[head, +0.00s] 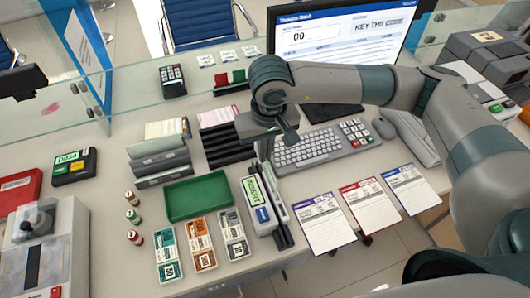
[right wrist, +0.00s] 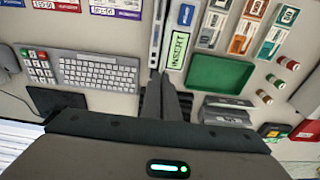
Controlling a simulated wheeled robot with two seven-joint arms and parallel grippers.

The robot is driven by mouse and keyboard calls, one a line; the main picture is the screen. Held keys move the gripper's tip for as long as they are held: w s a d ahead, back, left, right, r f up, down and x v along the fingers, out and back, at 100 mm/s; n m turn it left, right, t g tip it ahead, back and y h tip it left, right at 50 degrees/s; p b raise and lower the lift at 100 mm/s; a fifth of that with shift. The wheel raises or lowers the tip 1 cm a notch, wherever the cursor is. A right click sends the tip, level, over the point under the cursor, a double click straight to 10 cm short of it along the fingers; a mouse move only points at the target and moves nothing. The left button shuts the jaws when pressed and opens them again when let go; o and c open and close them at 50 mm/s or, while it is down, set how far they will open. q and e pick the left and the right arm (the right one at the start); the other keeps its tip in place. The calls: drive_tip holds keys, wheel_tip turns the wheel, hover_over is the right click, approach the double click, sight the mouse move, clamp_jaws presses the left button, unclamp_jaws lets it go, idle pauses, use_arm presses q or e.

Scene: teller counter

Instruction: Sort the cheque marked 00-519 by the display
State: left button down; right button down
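Three printed cheques lie in a row at the counter's front right: one with a purple band (head: 327,222), one with a red band (head: 370,206) and one with a blue band (head: 411,188). Their numbers are too small to read. The display (head: 340,38) shows "00-" and a line starting "KEY THE"; my right arm covers its lower part. A slim device (head: 258,203) reads "INSERT"; it also shows in the right wrist view (right wrist: 178,45). My right gripper (head: 263,152) points down behind this device, left of the keyboard. Its fingers (right wrist: 160,76) look together and empty. My left gripper is out of view.
The keyboard (head: 310,151) with a number pad lies under my right arm. Left of the device are an empty green tray (head: 198,197), black slots (head: 228,146), grey slots (head: 160,158), banknote stacks (head: 200,243) and coin rolls (head: 133,216). A glass screen runs behind.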

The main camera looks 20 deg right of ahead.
drive_tip(key=shift+r, duration=0.65)
drive_tip(key=s+d+b, duration=0.3)
drive_tip(key=s+d, duration=0.1)
drive_tip(key=d, duration=0.2)
drive_tip(key=shift+s, duration=0.25)
drive_tip(key=shift+a, duration=0.1)
